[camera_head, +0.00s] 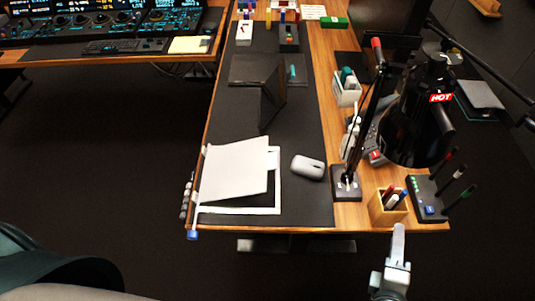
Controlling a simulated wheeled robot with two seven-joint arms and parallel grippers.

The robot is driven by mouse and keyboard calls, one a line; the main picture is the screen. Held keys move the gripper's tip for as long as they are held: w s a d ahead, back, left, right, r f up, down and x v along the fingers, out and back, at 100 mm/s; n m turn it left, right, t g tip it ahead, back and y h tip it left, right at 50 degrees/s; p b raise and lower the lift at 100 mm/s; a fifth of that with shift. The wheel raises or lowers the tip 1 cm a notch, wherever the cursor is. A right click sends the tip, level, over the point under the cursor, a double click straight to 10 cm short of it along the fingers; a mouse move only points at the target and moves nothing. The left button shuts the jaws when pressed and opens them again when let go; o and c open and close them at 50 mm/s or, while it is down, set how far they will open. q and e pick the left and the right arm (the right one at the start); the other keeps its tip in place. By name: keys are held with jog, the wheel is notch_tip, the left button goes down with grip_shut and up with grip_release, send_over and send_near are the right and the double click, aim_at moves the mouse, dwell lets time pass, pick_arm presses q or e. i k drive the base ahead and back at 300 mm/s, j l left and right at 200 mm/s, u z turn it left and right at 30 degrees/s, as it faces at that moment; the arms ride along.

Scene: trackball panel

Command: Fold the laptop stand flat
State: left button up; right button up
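The silver-white laptop stand (234,171) is on the black desk mat near the front left of the desk. Its plate appears raised at an angle above a flat white base frame (275,183), which shows along the right and front sides. The plate meets the frame along the left side. My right gripper (398,238) is beyond the desk's front edge, at the lower right, well apart from the stand. It is seen nearly edge-on, so its finger gap cannot be made out. My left gripper is not in view.
A white mouse (308,167) sits right of the stand. A black lamp (417,118) marked HOT, a wooden pen box (387,208) and a pen holder (428,200) crowd the right side. A black angled object (258,85) stands behind. The mat (306,212) is bare at front right.

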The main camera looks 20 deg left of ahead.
aim_at(239, 169)
jog(key=i+l+u, duration=0.1)
jog(key=l+u, duration=0.2)
jog(key=u, duration=0.15)
jog(key=l+u, duration=0.3)
jog(key=u, duration=0.15)
jog(key=l+u, duration=0.3)
jog(key=u, duration=0.15)
jog(key=l+u, duration=0.3)
jog(key=u, duration=0.15)
jog(key=k+l+u, duration=0.15)
jog(key=u, duration=0.3)
jog(key=l, duration=0.15)
